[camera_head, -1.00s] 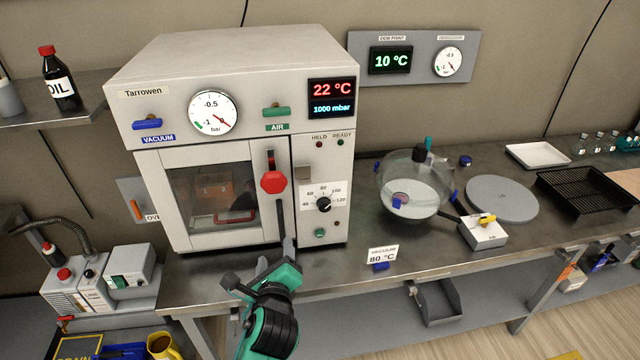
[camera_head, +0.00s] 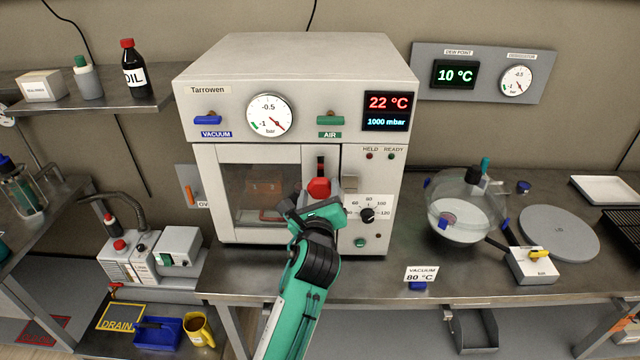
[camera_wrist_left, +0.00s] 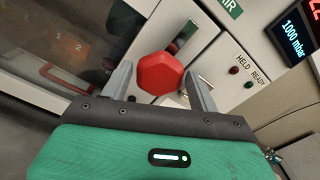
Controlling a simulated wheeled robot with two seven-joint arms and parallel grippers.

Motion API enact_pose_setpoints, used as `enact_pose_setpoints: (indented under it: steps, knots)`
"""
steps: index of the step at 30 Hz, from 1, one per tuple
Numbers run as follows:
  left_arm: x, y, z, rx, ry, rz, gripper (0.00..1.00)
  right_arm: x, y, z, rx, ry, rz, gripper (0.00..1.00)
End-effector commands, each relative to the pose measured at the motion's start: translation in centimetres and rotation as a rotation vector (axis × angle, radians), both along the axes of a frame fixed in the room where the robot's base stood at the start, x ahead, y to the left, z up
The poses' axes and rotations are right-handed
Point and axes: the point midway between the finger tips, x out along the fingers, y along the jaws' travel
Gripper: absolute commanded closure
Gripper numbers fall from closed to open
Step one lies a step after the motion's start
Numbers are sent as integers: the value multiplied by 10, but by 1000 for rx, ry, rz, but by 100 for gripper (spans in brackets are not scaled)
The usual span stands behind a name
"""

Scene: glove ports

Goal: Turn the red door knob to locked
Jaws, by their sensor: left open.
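The red door knob (camera_head: 318,188) sits on the front of the white vacuum oven, at the right edge of its windowed door. In the left wrist view the red knob (camera_wrist_left: 160,73) is a six-sided head between my two grey fingers. My left gripper (camera_head: 321,196) is in front of the knob, its jaws open; in the wrist view the gripper (camera_wrist_left: 160,85) has a finger on either side, with gaps visible. Whether a finger touches the knob I cannot tell. The gripper hides the knob's lower part in the head view. My right gripper is not in view.
The oven (camera_head: 295,65) stands on a steel bench. A black dial (camera_head: 367,215) and a green button (camera_head: 360,243) are right of the knob. Blue vacuum (camera_head: 207,120) and green air (camera_head: 330,120) handles are above. A glass desiccator (camera_head: 466,205) stands to the right.

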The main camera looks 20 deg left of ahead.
Motion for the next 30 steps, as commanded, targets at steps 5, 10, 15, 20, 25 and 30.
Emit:
enact_pose_setpoints:
  steps: [5, 10, 15, 20, 25, 30]
  knots:
    - [18, 5, 0, 0, 0, 0, 39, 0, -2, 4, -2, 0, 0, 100]
    - [23, 6, -1, -1, 1, 0, 39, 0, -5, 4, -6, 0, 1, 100]
    - [23, 6, -1, 0, 1, 0, 39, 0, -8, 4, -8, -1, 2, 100]
    - [23, 6, -1, 0, 1, 0, 65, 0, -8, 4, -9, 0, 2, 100]
    - [23, 6, -1, 0, 1, 0, 89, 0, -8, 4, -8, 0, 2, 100]
    - [26, 6, 1, 16, 5, 0, 89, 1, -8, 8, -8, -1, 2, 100]
